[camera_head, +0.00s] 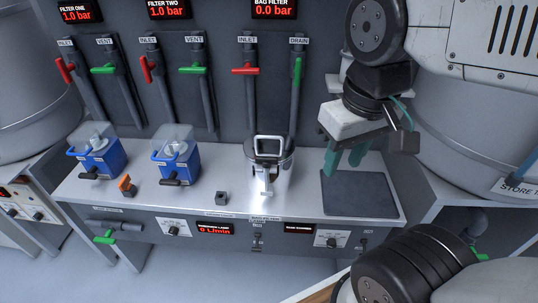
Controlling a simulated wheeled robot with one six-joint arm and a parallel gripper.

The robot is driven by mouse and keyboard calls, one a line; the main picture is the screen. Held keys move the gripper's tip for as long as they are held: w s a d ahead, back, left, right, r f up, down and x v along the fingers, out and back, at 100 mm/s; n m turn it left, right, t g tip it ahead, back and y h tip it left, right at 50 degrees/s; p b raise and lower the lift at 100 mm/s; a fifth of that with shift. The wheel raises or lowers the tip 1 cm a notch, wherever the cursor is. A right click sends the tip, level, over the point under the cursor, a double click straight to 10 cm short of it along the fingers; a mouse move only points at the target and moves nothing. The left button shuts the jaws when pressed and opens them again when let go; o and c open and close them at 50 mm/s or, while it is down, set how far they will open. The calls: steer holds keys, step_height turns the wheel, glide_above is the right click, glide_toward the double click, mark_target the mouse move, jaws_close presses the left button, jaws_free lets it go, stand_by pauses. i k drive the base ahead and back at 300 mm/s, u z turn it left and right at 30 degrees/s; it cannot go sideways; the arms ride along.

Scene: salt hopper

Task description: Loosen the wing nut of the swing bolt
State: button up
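The bag filter housing (271,160) is a metal pot with a handled lid at the middle of the counter. Its swing bolt (267,183) shows at the front as a small pale upright part with a crosspiece. The wing nut is too small to tell apart from it. My gripper (343,164) is to the right of the housing, above the left back part of a dark mat. Its two green fingers point down and are apart, with nothing seen between them. It does not touch the housing.
The dark mat (358,196) is bare. Behind, the bag filter's red inlet handle (245,71) is horizontal, the green drain handle (297,72) upright. Its display (273,9) reads 0.0 bar.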

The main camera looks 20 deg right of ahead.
mark_target(267, 161)
steer(key=z, duration=1.35)
steer(key=k, duration=0.85)
steer(key=u, duration=1)
steer(key=i, duration=0.5)
